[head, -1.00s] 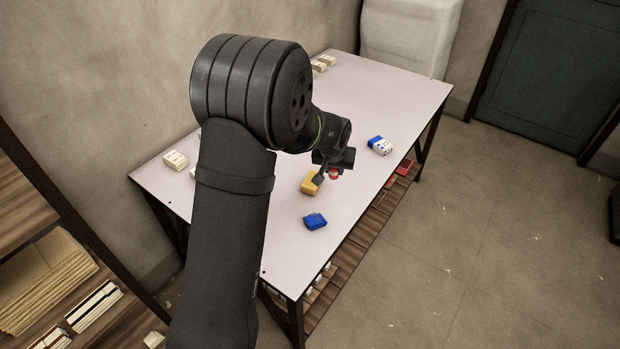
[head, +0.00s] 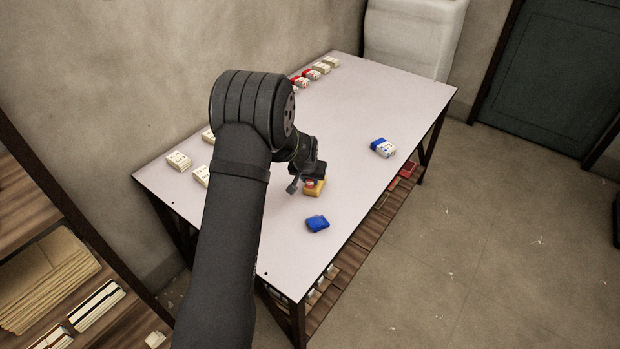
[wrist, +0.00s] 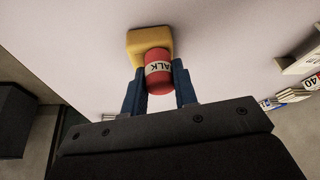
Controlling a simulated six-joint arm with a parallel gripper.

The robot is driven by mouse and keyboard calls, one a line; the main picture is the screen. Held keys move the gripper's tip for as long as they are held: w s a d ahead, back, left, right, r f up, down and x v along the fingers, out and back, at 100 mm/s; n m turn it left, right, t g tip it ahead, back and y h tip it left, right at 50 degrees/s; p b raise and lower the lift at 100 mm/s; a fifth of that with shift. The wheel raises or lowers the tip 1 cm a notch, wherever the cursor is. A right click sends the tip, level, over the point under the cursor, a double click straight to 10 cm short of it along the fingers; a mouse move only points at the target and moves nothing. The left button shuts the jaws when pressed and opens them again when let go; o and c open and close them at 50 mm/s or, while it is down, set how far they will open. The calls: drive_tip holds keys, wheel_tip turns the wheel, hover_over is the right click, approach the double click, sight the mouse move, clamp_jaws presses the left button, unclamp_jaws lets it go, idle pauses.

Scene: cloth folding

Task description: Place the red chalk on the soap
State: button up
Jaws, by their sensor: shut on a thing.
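The red chalk (wrist: 159,75) is a red cylinder with a white label, held between the blue fingers of my gripper (wrist: 160,92) in the wrist view. In the head view my gripper (head: 307,185) is over the table with the chalk (head: 309,183) partly hidden by it. The soap (wrist: 147,40) is a yellow block, directly beyond the chalk in the wrist view. In the head view the soap (head: 317,190) lies on the table at the gripper. The chalk overlaps the soap in both views; I cannot tell whether they touch.
A blue object (head: 317,223) lies near the soap, toward the table's front. A blue and white box (head: 383,148) lies to the right. Small boxes (head: 179,161) line the table's wall side. The table (head: 355,100) is clear in its far middle.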

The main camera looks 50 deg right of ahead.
drive_tip(key=o, duration=1)
drive_tip(key=shift+f, duration=0.1)
drive_tip(key=v, duration=1.2)
drive_tip(key=shift+r, duration=0.2)
drive_tip(key=shift+f, duration=0.15)
